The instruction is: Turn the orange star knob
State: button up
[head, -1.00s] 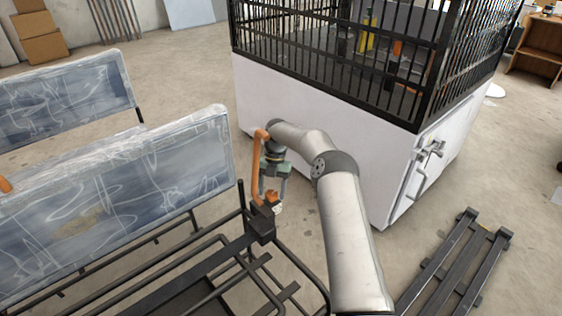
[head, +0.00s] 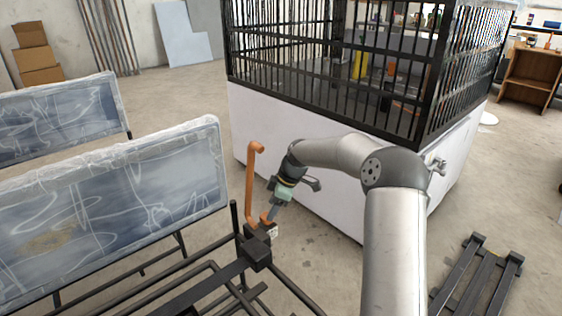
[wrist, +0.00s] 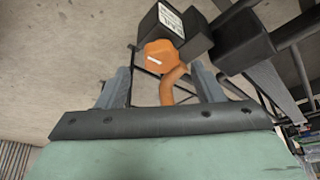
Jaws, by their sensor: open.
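The orange star knob (wrist: 162,56) shows in the wrist view against a black block with a white label (wrist: 168,24). In the head view the knob (head: 265,217) is small and partly hidden by my gripper. An orange bent bar (head: 250,185) rises beside it; an orange curved piece (wrist: 175,85) also shows behind the knob in the wrist view. My gripper (wrist: 161,72) is open, one finger left and one right of the knob in the picture. In the head view my gripper (head: 271,211) tilts down-left at the knob. I cannot tell whether the fingers touch it.
Film-wrapped panels (head: 110,190) stand at left. A white-based cage enclosure (head: 300,150) stands behind the arm. A dark metal rack (head: 480,275) lies on the floor at right.

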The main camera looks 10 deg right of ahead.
jog(key=p+v, duration=0.5)
jog(key=v, duration=0.9)
jog(key=s+a+r+m+g+h+p, duration=0.1)
jog(key=s+a+r+m+h+p, duration=0.2)
jog(key=s+r+p, duration=0.9)
jog(key=s+a+r+m, duration=0.2)
jog(key=s+a+r, duration=0.1)
jog(key=a, duration=0.1)
jog(key=shift+s, duration=0.25)
jog(key=shift+a, duration=0.1)
jog(key=w+d+f+n+y+b, duration=0.2)
jog(key=w+d+f+n+b, duration=0.1)
jog(key=w+f+b, duration=0.4)
jog(key=w+d+f+n+y+b, duration=0.15)
jog(key=w+d+f+b, duration=0.25)
jog(key=w+f, duration=0.5)
jog(key=shift+n+t+h, duration=0.35)
jog(key=shift+n+t, duration=0.05)
jog(key=shift+n, duration=0.05)
jog(key=b+x, duration=0.1)
jog(key=x, duration=0.4)
jog(key=b+x, duration=0.2)
jog(key=x, duration=0.4)
jog(key=b+x, duration=0.2)
jog(key=x, duration=0.3)
jog(key=shift+a+f, duration=0.1)
jog(key=shift+a, duration=0.25)
